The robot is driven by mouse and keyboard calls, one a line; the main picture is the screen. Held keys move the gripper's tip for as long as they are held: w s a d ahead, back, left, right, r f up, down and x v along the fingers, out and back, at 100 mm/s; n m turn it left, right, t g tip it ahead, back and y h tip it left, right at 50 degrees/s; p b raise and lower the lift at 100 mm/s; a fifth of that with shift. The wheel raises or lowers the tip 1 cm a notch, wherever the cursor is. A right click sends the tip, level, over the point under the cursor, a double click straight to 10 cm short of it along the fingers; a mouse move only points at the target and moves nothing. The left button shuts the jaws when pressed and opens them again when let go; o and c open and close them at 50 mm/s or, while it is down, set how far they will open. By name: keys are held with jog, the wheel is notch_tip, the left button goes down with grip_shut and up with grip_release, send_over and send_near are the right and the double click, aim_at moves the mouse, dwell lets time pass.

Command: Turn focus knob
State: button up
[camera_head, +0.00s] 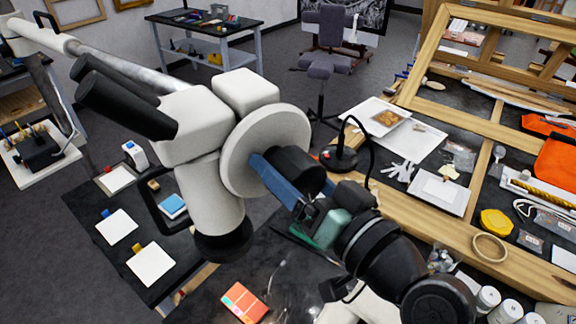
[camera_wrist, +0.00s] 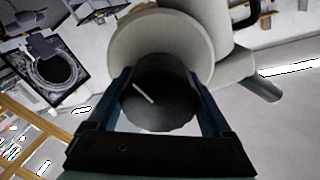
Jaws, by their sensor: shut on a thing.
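A white microscope (camera_head: 205,150) with black eyepieces stands on a boom arm at left centre. Its black focus knob (camera_head: 297,168) sticks out from a round cream disc (camera_head: 265,148) on its side. In the wrist view the knob (camera_wrist: 160,105) fills the space between the fingers, with a pale line on its face tilted down to the right. My gripper (camera_head: 284,180) has its blue fingers on either side of the knob and is shut on it; both fingers also show in the wrist view (camera_wrist: 158,88). The far finger is mostly hidden in the head view.
A black table (camera_head: 85,205) with white cards lies below the microscope. A wooden workbench on the right holds a gooseneck lamp (camera_head: 340,158), a gilt fragment on a white sheet (camera_head: 384,122), a yellow container (camera_head: 496,222) and several jars.

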jog(key=o, duration=1.2)
jog(key=shift+c, duration=0.2)
jog(key=b+v, duration=0.5)
jog(key=v, duration=0.8)
jog(key=shift+w+r, duration=0.1)
